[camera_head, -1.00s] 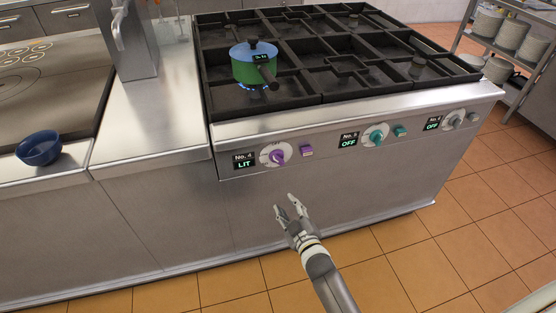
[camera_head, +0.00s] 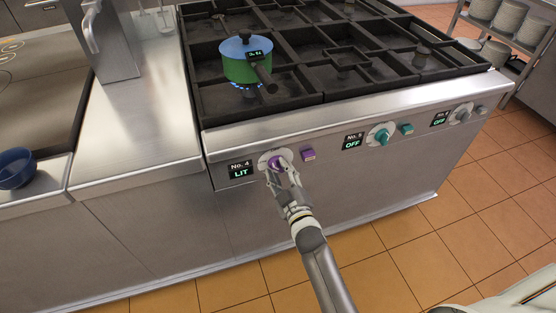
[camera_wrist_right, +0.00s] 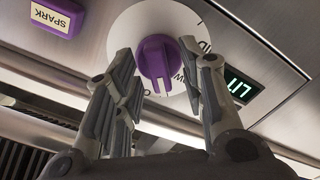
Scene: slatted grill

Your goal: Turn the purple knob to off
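The purple knob (camera_head: 277,161) is on the front panel of the stove, on a white dial. In the right wrist view the knob (camera_wrist_right: 156,62) shows between my fingers, its grip pointing down the picture. The display beside it (camera_head: 241,170) reads LIT. My right gripper (camera_head: 282,176) is open at the knob, its fingers on either side of it; in the wrist view (camera_wrist_right: 160,75) gaps show between each finger and the knob. A blue flame (camera_head: 245,88) burns under the blue-green pot (camera_head: 246,62). My left gripper is not in view.
A purple spark button (camera_head: 308,154) sits just right of the knob in the head view. A blue bowl (camera_head: 15,168) stands on the left counter. The floor in front is clear.

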